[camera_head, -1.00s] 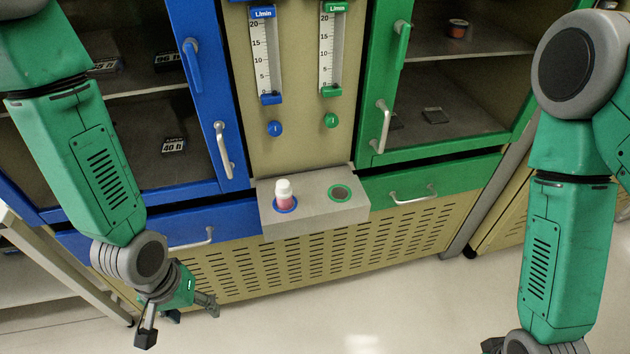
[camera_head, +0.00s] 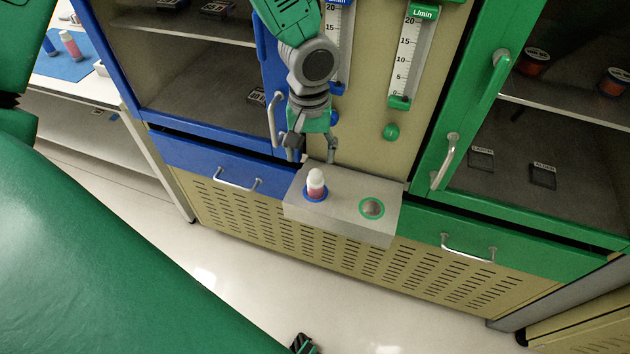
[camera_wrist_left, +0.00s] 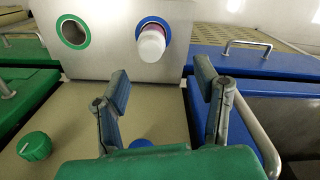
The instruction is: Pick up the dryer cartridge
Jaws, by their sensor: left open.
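The dryer cartridge (camera_head: 316,186), with a white cap and a pinkish body, stands upright in the blue-ringed socket of a grey block (camera_head: 347,215). In the left wrist view the cartridge (camera_wrist_left: 151,42) shows cap-first, beyond the gap between my fingers. My left gripper (camera_head: 312,152) is open and empty, behind and a little above the cartridge, apart from it. Its spread fingers also show in the left wrist view (camera_wrist_left: 161,86). A small dark piece at the bottom edge of the head view may be my right gripper (camera_head: 303,345); its jaws cannot be made out.
A green-ringed socket (camera_head: 372,208) beside the cartridge looks empty. The blue cabinet handle (camera_head: 277,118) and flow meters (camera_head: 410,60) are close to my left gripper. A blue mat (camera_head: 72,66) at far left holds another pinkish bottle (camera_head: 70,44). The floor in front is clear.

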